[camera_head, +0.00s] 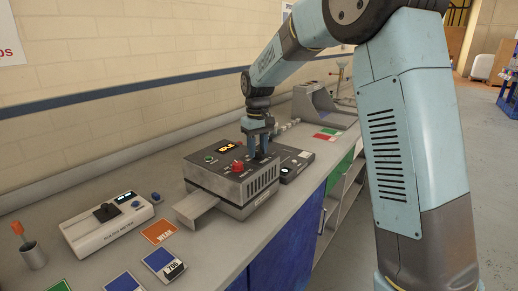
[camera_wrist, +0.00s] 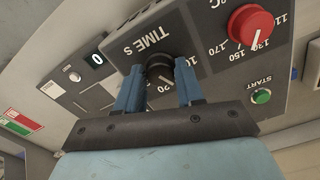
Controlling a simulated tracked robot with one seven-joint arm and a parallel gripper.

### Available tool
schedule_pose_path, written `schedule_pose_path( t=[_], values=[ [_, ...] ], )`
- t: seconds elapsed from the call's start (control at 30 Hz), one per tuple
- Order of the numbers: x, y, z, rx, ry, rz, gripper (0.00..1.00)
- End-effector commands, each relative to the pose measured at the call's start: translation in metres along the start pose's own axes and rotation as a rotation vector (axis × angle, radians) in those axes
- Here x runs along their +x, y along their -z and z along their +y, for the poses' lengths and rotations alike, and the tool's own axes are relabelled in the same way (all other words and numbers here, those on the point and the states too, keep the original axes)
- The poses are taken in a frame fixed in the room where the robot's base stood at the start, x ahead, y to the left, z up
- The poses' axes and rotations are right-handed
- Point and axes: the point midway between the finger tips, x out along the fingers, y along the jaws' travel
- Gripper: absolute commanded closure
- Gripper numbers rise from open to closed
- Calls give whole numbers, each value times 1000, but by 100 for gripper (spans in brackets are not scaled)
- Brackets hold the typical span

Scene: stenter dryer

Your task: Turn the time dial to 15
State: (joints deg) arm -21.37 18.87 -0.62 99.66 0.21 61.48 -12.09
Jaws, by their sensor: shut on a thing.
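The black time dial (camera_wrist: 160,66) is on the dark top panel, beside the label "TIME s", which appears upside down in the wrist view. My gripper (camera_wrist: 159,86) is shut on this dial, one blue finger on each side. A white scale figure that looks like 20 shows between the fingers; the dial's pointer cannot be made out. In the head view my gripper (camera_head: 259,150) reaches down onto the right part of the dryer (camera_head: 262,190), and the dial is hidden there. The dryer's display (camera_head: 227,147) reads IDLE.
A red temperature knob (camera_wrist: 250,25) and a green START button (camera_wrist: 261,96) sit on the same panel, close to my gripper. A metal tray (camera_head: 197,205) sticks out of the dryer. A white meter (camera_head: 108,222), colour cards and a cup (camera_head: 33,257) lie to the left.

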Motion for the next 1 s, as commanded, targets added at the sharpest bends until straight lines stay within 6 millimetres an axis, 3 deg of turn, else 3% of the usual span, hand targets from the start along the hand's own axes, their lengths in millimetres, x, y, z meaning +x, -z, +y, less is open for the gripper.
schedule_pose_path(
  t=[0.63,0.67,0.9,1.0],
  values=[
    [1,0,-1,56,1,0,93],
    [1,0,-1,56,1,0,61],
    [0,0,0,56,1,0,38],
    [0,0,0,56,1,0,38]
  ],
)
